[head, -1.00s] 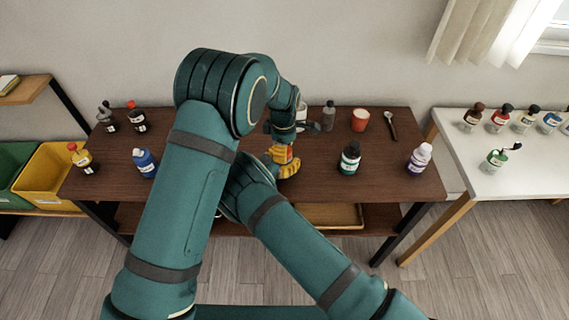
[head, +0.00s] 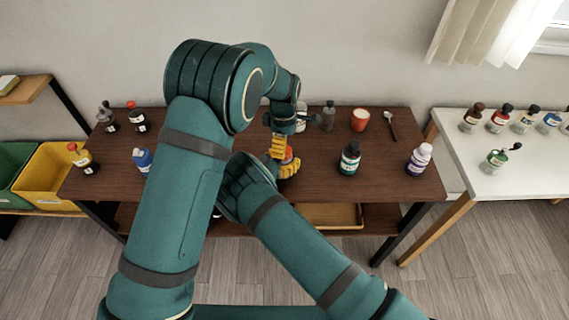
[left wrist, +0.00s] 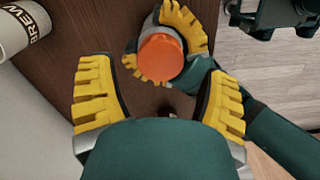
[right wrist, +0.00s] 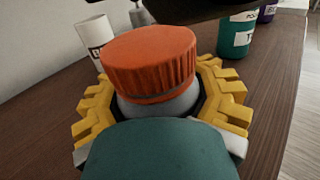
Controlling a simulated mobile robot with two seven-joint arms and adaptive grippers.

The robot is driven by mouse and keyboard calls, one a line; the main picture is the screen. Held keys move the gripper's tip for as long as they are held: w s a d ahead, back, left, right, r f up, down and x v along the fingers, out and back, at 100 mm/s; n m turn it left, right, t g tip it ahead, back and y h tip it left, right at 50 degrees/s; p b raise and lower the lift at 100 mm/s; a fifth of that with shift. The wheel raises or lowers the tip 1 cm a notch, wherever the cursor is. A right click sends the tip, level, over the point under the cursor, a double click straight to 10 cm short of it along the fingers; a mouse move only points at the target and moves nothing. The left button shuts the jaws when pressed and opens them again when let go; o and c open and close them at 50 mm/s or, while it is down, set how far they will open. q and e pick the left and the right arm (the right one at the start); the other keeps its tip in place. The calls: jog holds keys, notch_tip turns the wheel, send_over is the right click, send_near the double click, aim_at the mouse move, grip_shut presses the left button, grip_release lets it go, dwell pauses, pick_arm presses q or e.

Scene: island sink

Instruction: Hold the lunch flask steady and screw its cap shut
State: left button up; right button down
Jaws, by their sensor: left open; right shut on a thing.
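The lunch flask has a ribbed orange cap (right wrist: 150,65) and a grey body (right wrist: 165,104). The cap sits on top of the flask, with a thin dark line below its rim. My right gripper (head: 288,167) is shut around the flask body below the cap, its yellow fingers on both sides in the right wrist view. My left gripper (left wrist: 159,72) is open and empty, with the orange cap beyond and between its fingertips. In the head view the left gripper's yellow fingers (head: 278,146) are just above the flask, which is mostly hidden.
A white lettered mug (left wrist: 18,28) stands close by. A blue bottle (head: 142,159) stands at left.

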aim_at(284, 162)
pick_arm(q)
jog(key=shift+r, duration=0.75)
jog(key=shift+o, duration=0.2)
jog(key=shift+r+n, duration=1.6)
jog(key=shift+r, duration=0.15)
jog(key=shift+f, duration=0.15)
jog(key=shift+f, duration=3.9)
